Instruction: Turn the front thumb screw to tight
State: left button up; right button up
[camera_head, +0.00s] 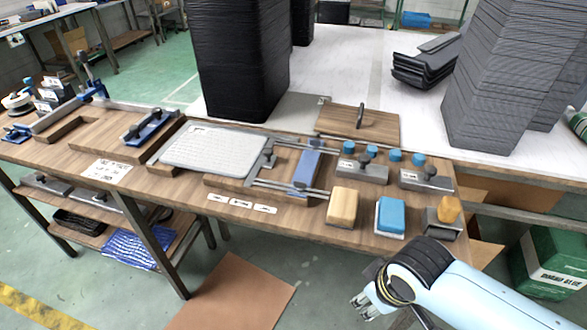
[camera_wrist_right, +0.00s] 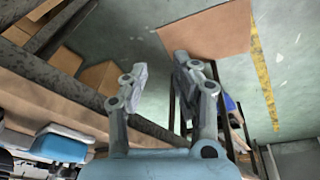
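In the head view, a light grey tray panel (camera_head: 215,150) lies on the wooden bench. Beside it is a sliding fixture with two metal rails and a blue bar (camera_head: 306,170). Small dark knobs show on a bracket (camera_head: 268,157) at the panel's right edge and on two grey blocks, one left (camera_head: 362,172) and one right (camera_head: 426,181). I cannot tell which knob is the front thumb screw, or how tight any is. My right gripper (camera_head: 364,304) is in front of the bench, apart from everything; its fingers are open and empty in the wrist view (camera_wrist_right: 160,72). My left gripper is not in view.
A tan block (camera_head: 342,207), a blue block (camera_head: 390,215) and an orange knob (camera_head: 448,209) on a grey base line the bench's front right. Dark stacked trays (camera_head: 240,60) stand behind.

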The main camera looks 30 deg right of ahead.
jog(key=w+r+p, duration=0.3)
jog(key=w+r, duration=0.1)
jog(key=r, duration=1)
notch_tip(320, 180, up, 7)
jog(key=n+g+y+p, duration=0.1)
jog(key=n+g+p, duration=0.15)
jog(key=n, duration=0.45)
send_over(296, 181)
notch_tip(296, 181, down, 11)
jog(key=shift+r+b, duration=0.1)
jog(key=shift+b, duration=0.75)
jog(key=shift+c, duration=0.3)
grip_shut()
